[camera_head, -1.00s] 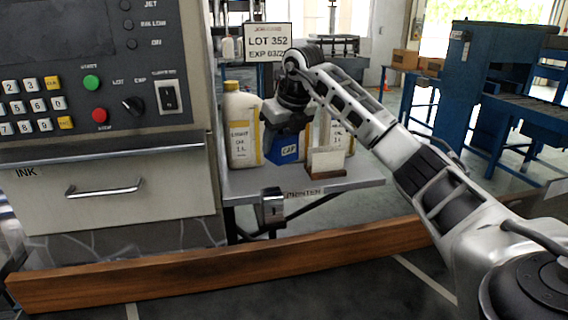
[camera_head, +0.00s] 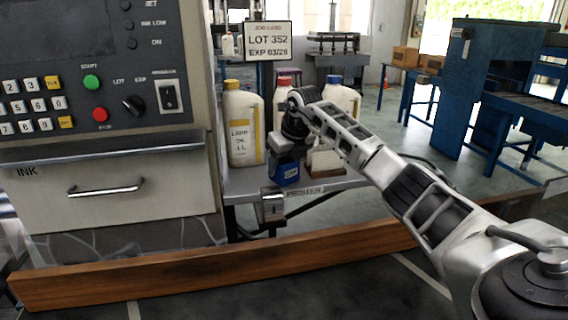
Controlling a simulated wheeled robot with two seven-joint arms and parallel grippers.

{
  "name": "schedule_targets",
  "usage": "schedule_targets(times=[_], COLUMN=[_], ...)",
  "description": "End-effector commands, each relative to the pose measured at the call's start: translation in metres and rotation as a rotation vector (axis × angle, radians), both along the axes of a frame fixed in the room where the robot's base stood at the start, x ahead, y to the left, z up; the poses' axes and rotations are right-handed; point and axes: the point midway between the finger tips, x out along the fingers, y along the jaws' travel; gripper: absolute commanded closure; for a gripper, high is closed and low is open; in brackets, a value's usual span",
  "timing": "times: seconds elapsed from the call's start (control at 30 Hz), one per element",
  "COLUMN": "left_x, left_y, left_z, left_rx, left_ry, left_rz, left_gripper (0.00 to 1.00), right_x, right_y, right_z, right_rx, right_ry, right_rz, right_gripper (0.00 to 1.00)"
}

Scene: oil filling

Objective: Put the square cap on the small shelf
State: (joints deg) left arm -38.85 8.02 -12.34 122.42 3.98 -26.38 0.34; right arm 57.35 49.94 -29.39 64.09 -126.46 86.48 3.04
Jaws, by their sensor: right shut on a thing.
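A blue square piece with a pale label (camera_head: 285,173), which looks like the square cap, hangs below my right gripper (camera_head: 285,152). The gripper is shut on it; its fingers are mostly hidden by the wrist. The cap is in front of the bottles, at the near edge of a grey shelf-like table top (camera_head: 240,185). I cannot tell whether it touches that surface, or whether this is the small shelf. A small grey metal box (camera_head: 272,206) is at the front edge, just below the cap. My left gripper is not in view.
A yellow-capped bottle (camera_head: 243,125) stands left of my gripper; a blue-capped bottle (camera_head: 342,97) and a red-capped one (camera_head: 283,92) stand behind. A card in a wooden holder (camera_head: 325,161) is right of the cap. A control cabinet (camera_head: 100,190) fills the left. A wooden rail (camera_head: 200,266) crosses the front.

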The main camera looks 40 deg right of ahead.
Motion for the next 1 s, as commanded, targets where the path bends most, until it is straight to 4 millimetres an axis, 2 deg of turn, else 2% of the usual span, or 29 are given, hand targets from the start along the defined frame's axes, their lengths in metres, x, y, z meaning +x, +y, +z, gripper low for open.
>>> schedule_targets(times=[0.03,0.07,0.13,0.4,0.53,0.67,1.0], left_x=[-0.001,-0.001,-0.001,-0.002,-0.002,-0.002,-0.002], left_y=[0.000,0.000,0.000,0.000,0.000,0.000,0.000], left_z=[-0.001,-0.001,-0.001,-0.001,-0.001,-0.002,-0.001], left_rx=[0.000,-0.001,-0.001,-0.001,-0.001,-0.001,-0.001], left_ry=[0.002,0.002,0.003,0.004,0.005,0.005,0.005], left_rz=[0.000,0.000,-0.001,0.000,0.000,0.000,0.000], left_gripper=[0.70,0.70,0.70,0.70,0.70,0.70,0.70], right_x=[0.000,0.000,0.000,0.000,-0.002,-0.010,-0.037], right_y=[0.000,0.000,0.000,0.000,0.000,0.000,0.004], right_z=[-0.002,-0.002,-0.002,-0.001,0.007,0.026,0.091], right_rx=[-0.001,-0.001,-0.001,0.000,-0.001,-0.002,-0.002], right_ry=[0.001,0.001,0.001,0.001,-0.001,-0.003,-0.002], right_rz=[0.000,0.000,0.000,-0.001,-0.001,-0.001,-0.002], right_gripper=[0.69,0.44,0.25,0.25,0.25,0.25,0.25])
